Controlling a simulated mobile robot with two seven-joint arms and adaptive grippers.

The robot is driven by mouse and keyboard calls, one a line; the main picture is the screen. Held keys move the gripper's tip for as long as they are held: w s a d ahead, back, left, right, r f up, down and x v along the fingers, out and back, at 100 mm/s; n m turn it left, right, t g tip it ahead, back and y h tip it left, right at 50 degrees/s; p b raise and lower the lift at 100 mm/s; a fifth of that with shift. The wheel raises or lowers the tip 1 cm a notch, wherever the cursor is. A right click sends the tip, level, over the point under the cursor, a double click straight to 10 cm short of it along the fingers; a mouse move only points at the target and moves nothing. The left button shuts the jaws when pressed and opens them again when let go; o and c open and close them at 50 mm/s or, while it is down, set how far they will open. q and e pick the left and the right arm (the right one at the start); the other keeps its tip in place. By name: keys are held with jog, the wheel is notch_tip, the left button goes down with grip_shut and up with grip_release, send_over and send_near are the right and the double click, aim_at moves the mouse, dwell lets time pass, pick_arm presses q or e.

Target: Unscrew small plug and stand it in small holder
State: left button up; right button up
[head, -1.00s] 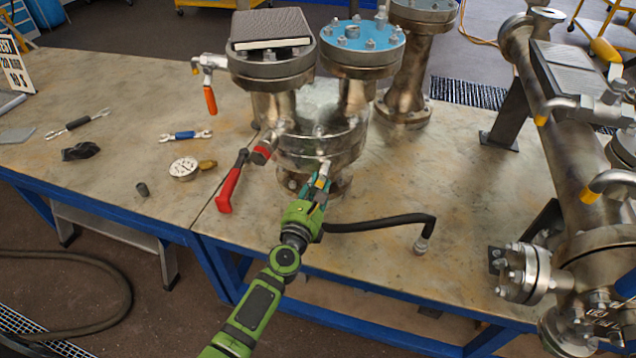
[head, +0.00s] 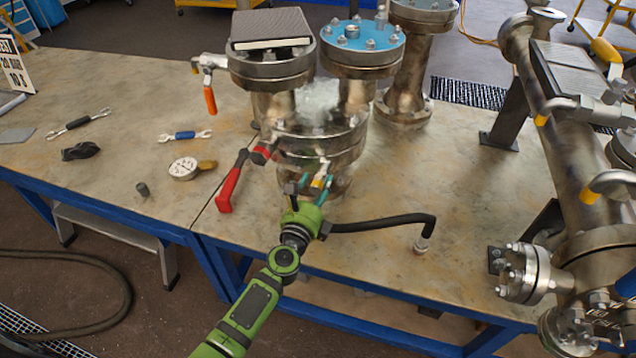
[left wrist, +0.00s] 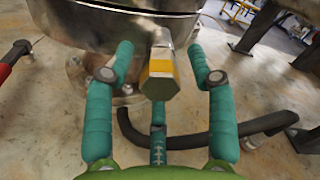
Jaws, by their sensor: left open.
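The small plug (head: 320,180), a hex-headed piece with a yellow band, sticks out from the front of the flanged vessel (head: 335,148). In the left wrist view the plug (left wrist: 159,76) shows large between my fingers. My left gripper (head: 312,184) is open, with its teal fingers on either side of the plug and visible gaps to it. The left gripper's fingertips (left wrist: 160,52) lie beside the plug's shank near the vessel wall. I cannot pick out the small holder with certainty; a small dark cylinder (head: 143,189) stands on the bench at left.
A black hose (head: 385,222) runs right of my gripper. A gauge (head: 184,168), wrenches (head: 186,135) and a black item (head: 81,151) lie on the left bench. A large pipe assembly (head: 575,150) stands at right.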

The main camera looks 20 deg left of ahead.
pick_arm(q)
jog(key=s, duration=1.2)
jog(key=shift+a, duration=0.2)
jog(key=shift+r, duration=0.1)
jog(key=shift+c, duration=0.3)
